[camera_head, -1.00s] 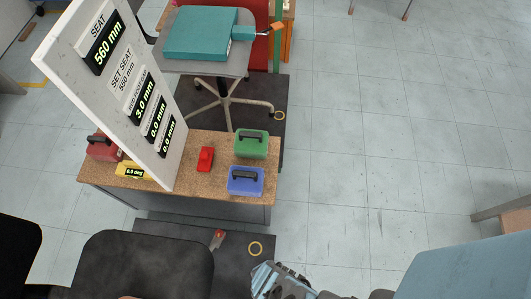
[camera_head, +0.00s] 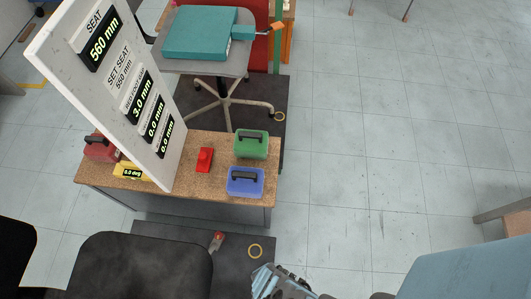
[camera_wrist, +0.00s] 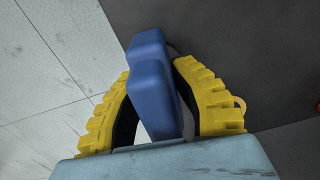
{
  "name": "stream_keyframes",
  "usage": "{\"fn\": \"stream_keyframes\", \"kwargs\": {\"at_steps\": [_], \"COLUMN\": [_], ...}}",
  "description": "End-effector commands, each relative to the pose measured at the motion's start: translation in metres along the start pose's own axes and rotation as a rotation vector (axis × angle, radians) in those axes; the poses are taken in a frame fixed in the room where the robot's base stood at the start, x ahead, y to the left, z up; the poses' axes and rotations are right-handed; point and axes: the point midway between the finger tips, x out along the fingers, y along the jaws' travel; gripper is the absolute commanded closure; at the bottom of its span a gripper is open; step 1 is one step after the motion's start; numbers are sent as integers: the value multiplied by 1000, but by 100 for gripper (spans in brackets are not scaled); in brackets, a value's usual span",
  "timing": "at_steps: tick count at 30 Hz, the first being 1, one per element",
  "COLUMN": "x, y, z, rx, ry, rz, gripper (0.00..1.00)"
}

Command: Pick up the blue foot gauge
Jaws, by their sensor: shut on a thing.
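The blue foot gauge (camera_wrist: 152,85) shows in the wrist view as a smooth, stepped blue block. It sits between the two yellow ribbed fingers of my gripper (camera_wrist: 157,76), which are shut on it. Its lower end is hidden behind the pale blue body of my wrist. In the head view my gripper (camera_head: 277,283) shows only in part at the bottom edge, and the gauge cannot be made out there.
A bench (camera_head: 220,206) carries a blue case (camera_head: 245,187), a green case (camera_head: 251,151), a small red item (camera_head: 205,160) and a display board (camera_head: 105,75). A dark chair back (camera_head: 140,262) stands at the lower left. Open floor (camera_head: 370,150) lies to the right.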

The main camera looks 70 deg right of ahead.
Motion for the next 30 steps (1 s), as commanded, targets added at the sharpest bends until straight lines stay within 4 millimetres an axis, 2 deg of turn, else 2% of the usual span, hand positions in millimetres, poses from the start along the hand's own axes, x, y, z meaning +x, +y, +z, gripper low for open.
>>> {"fn": "stream_keyframes", "kwargs": {"at_steps": [8,16,30], "x": [-6,-38,-100], "y": [0,-1,56], "z": [0,0,4], "rx": [0,2,1], "ry": [0,0,-2], "rz": [-1,-1,3], "gripper": [100,100,100]}}
